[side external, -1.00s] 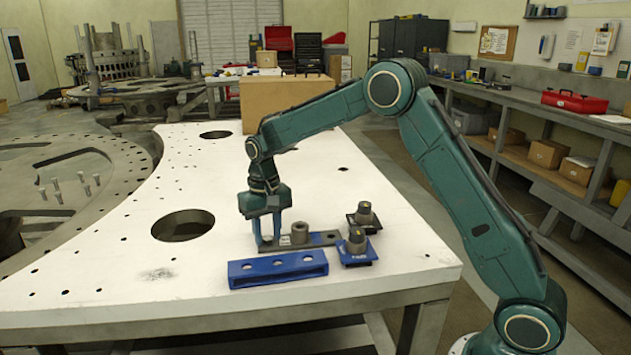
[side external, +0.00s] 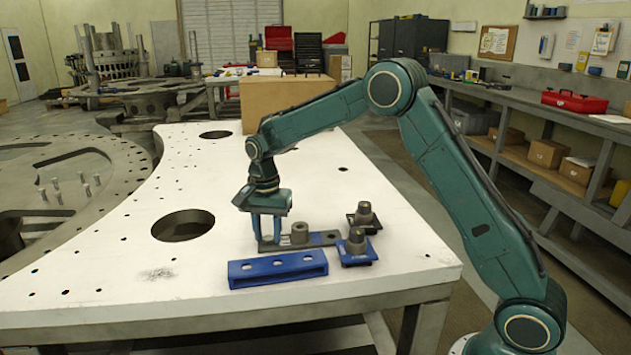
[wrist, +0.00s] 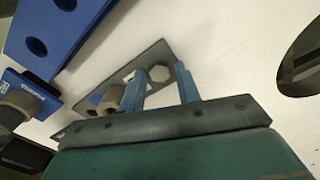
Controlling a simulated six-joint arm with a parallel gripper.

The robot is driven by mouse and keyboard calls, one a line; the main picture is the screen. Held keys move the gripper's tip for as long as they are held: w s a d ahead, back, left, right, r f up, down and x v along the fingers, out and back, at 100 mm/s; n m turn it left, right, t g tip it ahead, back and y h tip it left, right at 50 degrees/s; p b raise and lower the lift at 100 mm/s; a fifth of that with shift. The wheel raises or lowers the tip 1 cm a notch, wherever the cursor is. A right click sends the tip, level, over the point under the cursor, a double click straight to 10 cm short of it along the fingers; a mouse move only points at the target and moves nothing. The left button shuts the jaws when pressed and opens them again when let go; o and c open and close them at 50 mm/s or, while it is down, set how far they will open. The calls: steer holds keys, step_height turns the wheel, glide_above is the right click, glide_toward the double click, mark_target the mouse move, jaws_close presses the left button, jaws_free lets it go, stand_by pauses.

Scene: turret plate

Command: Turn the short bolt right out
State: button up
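The short bolt (wrist: 158,73) shows a grey hex head at one end of a dark steel strap (wrist: 147,56) in the wrist view. In the side view the strap (side external: 322,238) lies on the white table, and my gripper's fingers hide the bolt. My gripper (side external: 267,243) points down over the strap's left end. Its two blue fingers (wrist: 161,75) stand either side of the hex head, with a small gap visible at the right finger; contact at the left finger is unclear. A taller grey cylinder (side external: 299,232) stands on the strap beside the fingers.
A blue rack with holes (side external: 277,269) lies in front of the strap. A large round hole (side external: 183,225) opens in the table at left.

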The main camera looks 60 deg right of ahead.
steer(key=m, duration=1)
steer(key=shift+m, duration=0.4)
